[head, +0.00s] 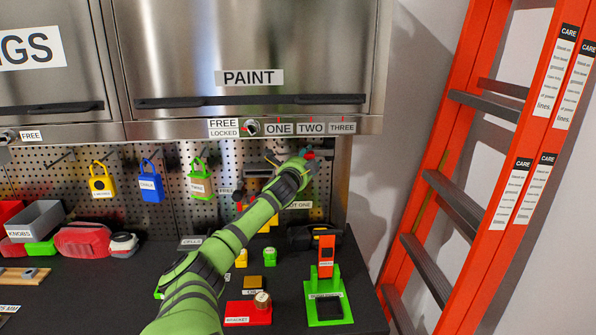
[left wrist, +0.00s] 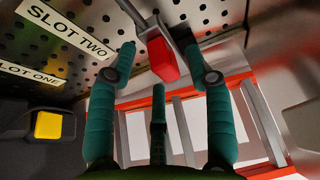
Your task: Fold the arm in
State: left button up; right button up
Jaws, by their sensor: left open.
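My left arm (head: 215,250), green with dark bands, reaches up and out from the bottom of the head view to the pegboard. Its gripper (head: 301,163) is at the right end of the pegboard, below the PAINT cabinet. In the left wrist view the teal fingers of the gripper (left wrist: 158,72) stand apart. A red block (left wrist: 163,60) on a grey metal piece shows between and beyond the fingertips; I cannot tell whether they touch it. A bit of red (head: 309,154) also shows by the fingertips in the head view. My right gripper is out of view.
The PAINT cabinet (head: 250,50) overhangs the pegboard. Several padlocks, one of them blue (head: 151,182), hang left of the arm. A green stand (head: 328,302) and a red block (head: 248,313) are on the dark worktop near the arm. An orange ladder (head: 455,170) stands right.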

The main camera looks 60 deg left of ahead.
pick_arm(q)
jog(key=v, duration=1)
jog(key=shift+r, duration=0.1)
dwell(0.4)
